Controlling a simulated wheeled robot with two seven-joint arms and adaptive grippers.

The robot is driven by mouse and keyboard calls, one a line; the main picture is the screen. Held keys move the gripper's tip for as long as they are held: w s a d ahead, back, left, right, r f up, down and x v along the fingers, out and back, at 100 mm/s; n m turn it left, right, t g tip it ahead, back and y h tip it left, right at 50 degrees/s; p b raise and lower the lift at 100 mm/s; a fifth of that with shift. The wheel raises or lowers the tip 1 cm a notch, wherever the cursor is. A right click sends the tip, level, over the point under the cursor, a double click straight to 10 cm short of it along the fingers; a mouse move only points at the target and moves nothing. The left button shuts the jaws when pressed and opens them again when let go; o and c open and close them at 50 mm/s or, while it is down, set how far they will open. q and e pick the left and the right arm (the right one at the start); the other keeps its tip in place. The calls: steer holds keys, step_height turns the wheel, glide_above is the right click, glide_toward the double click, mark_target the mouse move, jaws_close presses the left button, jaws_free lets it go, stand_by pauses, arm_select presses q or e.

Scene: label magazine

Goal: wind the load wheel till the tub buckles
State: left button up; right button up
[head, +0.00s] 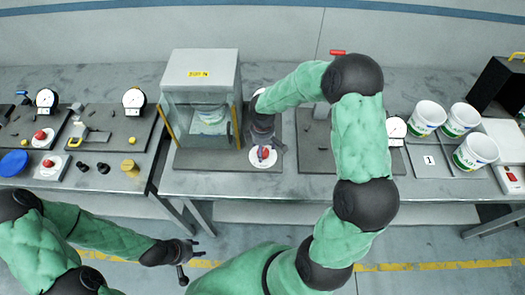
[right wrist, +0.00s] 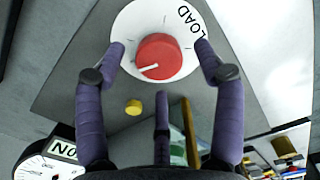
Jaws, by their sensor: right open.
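The load wheel is a red knob (right wrist: 166,58) with a white pointer mark, on a white disc (right wrist: 186,20) lettered LOAD. In the head view the disc (head: 262,163) lies right of the clear-sided test box (head: 201,66). A white tub (head: 208,124) stands upright inside the box; I cannot see any buckling. My right gripper (right wrist: 159,50) is open, its fingers on either side of the red knob with gaps between. In the head view the right gripper (head: 264,146) hangs over the wheel. My left gripper (head: 190,260) is open and empty, in front of the bench.
A small yellow button (right wrist: 133,107) is near the wheel. Several white tubs (head: 428,113) stand at the right of the bench. A second bench at the left holds dial gauges (head: 134,98) and a blue disc (head: 13,163). My right arm crosses the bench middle.

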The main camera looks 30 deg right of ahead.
steer(key=shift+f, duration=0.8)
steer(key=shift+c, duration=0.3)
steer(key=c, duration=1.1)
steer(key=shift+m+b, duration=0.3)
steer(key=m+b, duration=0.2)
steer(key=m, duration=0.1)
steer(key=shift+f, duration=0.15)
steer(key=shift+m+b, duration=0.85)
steer(key=shift+m, duration=0.95)
